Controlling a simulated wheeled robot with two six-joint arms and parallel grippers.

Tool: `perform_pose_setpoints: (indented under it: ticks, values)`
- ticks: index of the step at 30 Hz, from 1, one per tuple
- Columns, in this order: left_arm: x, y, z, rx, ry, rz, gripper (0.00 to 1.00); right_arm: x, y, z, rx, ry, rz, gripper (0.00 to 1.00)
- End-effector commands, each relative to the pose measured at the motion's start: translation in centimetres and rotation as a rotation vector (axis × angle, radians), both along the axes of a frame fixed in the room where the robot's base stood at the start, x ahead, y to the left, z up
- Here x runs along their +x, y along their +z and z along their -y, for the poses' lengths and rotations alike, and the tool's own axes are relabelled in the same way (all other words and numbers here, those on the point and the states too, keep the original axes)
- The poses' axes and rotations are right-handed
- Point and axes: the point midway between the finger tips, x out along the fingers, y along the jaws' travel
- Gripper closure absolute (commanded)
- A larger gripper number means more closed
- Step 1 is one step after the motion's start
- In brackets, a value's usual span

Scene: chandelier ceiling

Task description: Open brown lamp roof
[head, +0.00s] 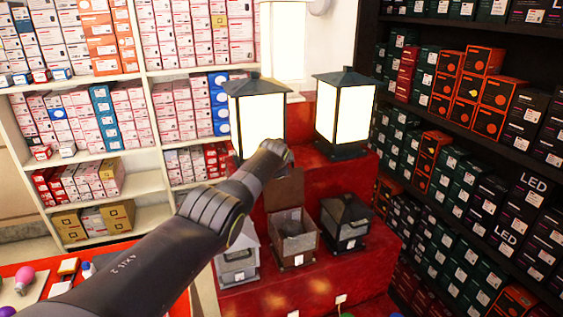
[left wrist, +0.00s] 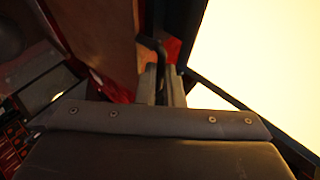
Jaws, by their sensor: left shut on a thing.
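The brown lamp (head: 302,250) stands on the red stepped display, between a grey lamp (head: 237,262) and a black lamp (head: 346,222). Its brown roof (head: 285,192) is tipped up at the back, leaving the box open from above. The roof fills the upper left of the left wrist view as a brown panel (left wrist: 105,30). My left gripper (left wrist: 162,78) is shut on a thin dark bent piece at the roof's edge. In the head view my wrist hides the fingers. My right gripper is not in view.
Two tall lit lamps (head: 344,112) (head: 257,118) stand on the step above, close to my left wrist. Shelves of boxes line the back left and the right (head: 470,200). A red table with bulbs (head: 25,275) is at lower left.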

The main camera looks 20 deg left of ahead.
Motion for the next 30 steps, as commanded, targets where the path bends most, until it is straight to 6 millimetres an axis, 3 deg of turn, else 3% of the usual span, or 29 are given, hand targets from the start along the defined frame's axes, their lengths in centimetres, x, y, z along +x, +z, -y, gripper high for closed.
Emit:
perform_pose_setpoints:
  ticks: [1, 6, 7, 12, 30]
  values:
    - [0.48, 1.6, -0.24, 0.002, -0.001, 0.032, 1.0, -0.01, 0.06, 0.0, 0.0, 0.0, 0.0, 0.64]
    - [0.48, 1.62, -0.31, 0.004, 0.0, 0.032, 1.0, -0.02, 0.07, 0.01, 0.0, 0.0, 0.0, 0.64]
    - [0.49, 1.63, -0.32, 0.004, 0.001, 0.032, 0.9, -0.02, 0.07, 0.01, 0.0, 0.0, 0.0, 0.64]
    - [0.43, 1.47, -0.23, 0.003, 0.0, 0.029, 0.7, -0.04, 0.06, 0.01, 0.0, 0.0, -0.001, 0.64]
    - [0.11, 0.95, -0.02, 0.002, -0.002, 0.014, 0.7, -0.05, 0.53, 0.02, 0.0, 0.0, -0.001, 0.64]
